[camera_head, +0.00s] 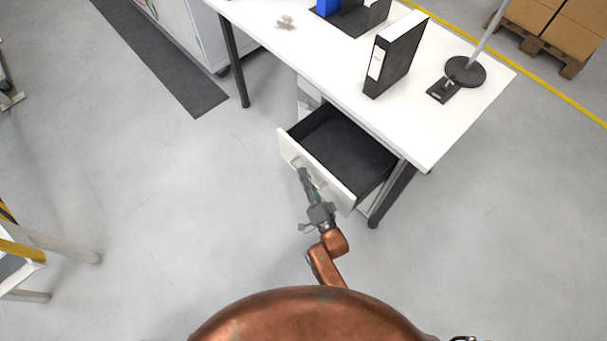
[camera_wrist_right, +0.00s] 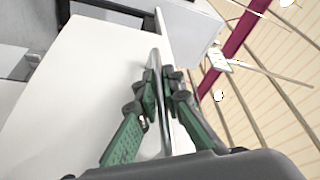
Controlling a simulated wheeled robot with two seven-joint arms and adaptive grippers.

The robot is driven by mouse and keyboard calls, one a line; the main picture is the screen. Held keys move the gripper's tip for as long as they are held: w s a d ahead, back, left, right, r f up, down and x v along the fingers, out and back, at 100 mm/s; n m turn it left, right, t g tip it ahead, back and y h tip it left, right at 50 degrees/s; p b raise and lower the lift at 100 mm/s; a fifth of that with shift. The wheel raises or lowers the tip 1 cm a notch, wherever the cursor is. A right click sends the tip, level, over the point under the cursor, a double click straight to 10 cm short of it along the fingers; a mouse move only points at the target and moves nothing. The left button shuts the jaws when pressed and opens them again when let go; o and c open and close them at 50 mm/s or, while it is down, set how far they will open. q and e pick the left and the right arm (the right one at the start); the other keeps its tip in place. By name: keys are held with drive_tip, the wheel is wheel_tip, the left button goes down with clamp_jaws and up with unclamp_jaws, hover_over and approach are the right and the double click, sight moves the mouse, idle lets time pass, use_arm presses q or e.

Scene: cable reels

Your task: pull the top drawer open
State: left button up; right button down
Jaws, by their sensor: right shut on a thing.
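The top drawer (camera_head: 345,145) stands pulled out from under the white desk, its dark, empty inside showing from above. Its white front (camera_head: 335,190) faces my arm, and it also fills much of the right wrist view (camera_wrist_right: 85,90). My right gripper (camera_head: 303,172) is at the drawer front, shut on the bar handle. In the right wrist view its green fingers (camera_wrist_right: 160,95) lie on either side of the grey handle (camera_wrist_right: 157,65). Part of the handle is hidden by the fingers.
The white desk (camera_head: 440,125) is above the drawer, with a black binder (camera_head: 396,55), a lamp base (camera_head: 466,71) and a small black device (camera_head: 443,90) on it. A desk leg (camera_head: 374,218) stands right of the drawer. The floor (camera_head: 180,200) to the left is clear.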

drive_tip(key=shift+a+r, duration=0.2)
drive_tip(key=shift+a, duration=0.05)
drive_tip(key=c, duration=2.3)
unclamp_jaws()
drive_tip(key=shift+w+f, duration=0.1)
drive_tip(key=shift+d, duration=0.1)
drive_tip(key=shift+d, duration=0.1)
drive_tip(key=shift+f, duration=0.1)
drive_tip(key=shift+s+d+f, duration=0.1)
drive_tip(key=shift+s+d, duration=0.05)
drive_tip(key=shift+s, duration=0.2)
drive_tip(key=v, duration=1.1)
drive_tip(key=shift+s, duration=0.15)
